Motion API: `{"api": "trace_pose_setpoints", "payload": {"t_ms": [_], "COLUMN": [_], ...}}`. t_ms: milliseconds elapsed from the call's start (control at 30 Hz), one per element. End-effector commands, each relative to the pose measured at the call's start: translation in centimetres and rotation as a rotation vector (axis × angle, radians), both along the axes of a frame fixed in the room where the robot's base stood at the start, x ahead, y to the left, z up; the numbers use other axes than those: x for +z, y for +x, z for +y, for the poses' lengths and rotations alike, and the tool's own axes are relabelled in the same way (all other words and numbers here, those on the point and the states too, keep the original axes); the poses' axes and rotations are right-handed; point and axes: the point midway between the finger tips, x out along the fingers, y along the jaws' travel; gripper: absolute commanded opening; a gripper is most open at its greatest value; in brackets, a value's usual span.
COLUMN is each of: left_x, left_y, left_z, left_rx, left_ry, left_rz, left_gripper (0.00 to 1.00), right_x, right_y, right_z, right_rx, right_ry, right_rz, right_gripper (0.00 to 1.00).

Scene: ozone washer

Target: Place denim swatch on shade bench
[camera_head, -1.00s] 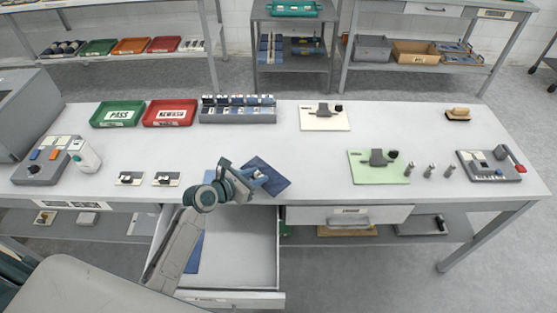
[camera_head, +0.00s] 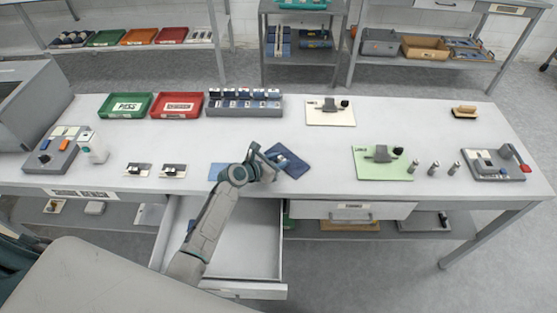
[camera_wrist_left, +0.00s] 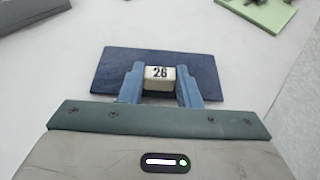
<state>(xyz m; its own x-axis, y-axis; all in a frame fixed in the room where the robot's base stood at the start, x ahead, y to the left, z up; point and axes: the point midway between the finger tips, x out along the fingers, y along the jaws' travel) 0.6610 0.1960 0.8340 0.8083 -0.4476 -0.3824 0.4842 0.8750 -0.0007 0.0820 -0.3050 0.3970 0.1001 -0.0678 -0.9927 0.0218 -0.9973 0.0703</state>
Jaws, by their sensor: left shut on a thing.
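The denim swatch (camera_head: 289,161) is a dark blue flat piece near the front middle of the grey-white bench top (camera_head: 325,160). My left gripper (camera_head: 268,162) is shut on its pale block, marked 26 (camera_wrist_left: 159,73). In the left wrist view the swatch (camera_wrist_left: 200,72) spreads out beyond the blue fingers (camera_wrist_left: 159,84). I cannot tell whether it touches the bench top or hangs just above it. A lighter blue patch (camera_head: 219,171) lies on the bench left of the gripper, partly hidden by my arm. My right gripper is not in view.
An open drawer (camera_head: 250,250) sits below the front edge. Green (camera_head: 125,106) and red (camera_head: 178,105) trays and a grey rack (camera_head: 245,108) line the back. A green board (camera_head: 385,166) with a fixture stands right. The middle bench top is clear.

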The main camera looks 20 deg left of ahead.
Motion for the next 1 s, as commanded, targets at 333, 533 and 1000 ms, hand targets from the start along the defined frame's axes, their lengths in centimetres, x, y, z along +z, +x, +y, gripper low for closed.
{"api": "trace_pose_setpoints", "payload": {"t_ms": [333,533,1000], "left_x": [-0.3,-0.2,2.6], "left_y": [0.0,0.0,-5.8], "left_z": [0.0,0.0,3.3], "left_rx": [0.0,0.0,-0.001], "left_ry": [0.0,0.0,0.005], "left_rz": [0.0,0.0,-0.001], "left_gripper": [0.52,0.52,0.52], "right_x": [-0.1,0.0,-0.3], "right_y": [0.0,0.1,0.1], "right_z": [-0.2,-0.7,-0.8], "right_rx": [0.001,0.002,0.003], "right_ry": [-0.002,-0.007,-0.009], "right_rz": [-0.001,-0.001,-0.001], "right_gripper": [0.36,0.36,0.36]}}
